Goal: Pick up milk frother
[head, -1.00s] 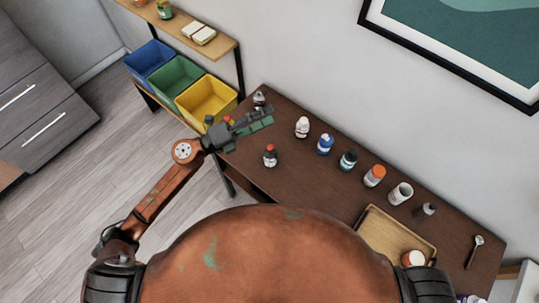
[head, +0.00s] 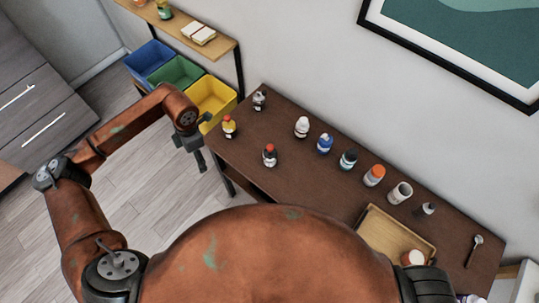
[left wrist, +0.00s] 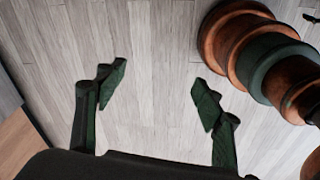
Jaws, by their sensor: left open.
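A thin tool with a dark handle and a small pale round head (head: 475,250) lies at the right end of the dark brown table; it may be the milk frother, but it is too small to be sure. My left gripper (head: 200,160) hangs off the table's left end, far from that tool. In the left wrist view its two green fingers (left wrist: 158,92) are spread apart, with only floor between them. My right gripper is not in view.
Several bottles and jars, including a red-capped bottle (head: 269,155) and an orange-capped jar (head: 374,176), stand along the table (head: 290,185). A wooden tray (head: 372,238) lies at the right. Blue, green and yellow bins (head: 216,92) stand at the back left.

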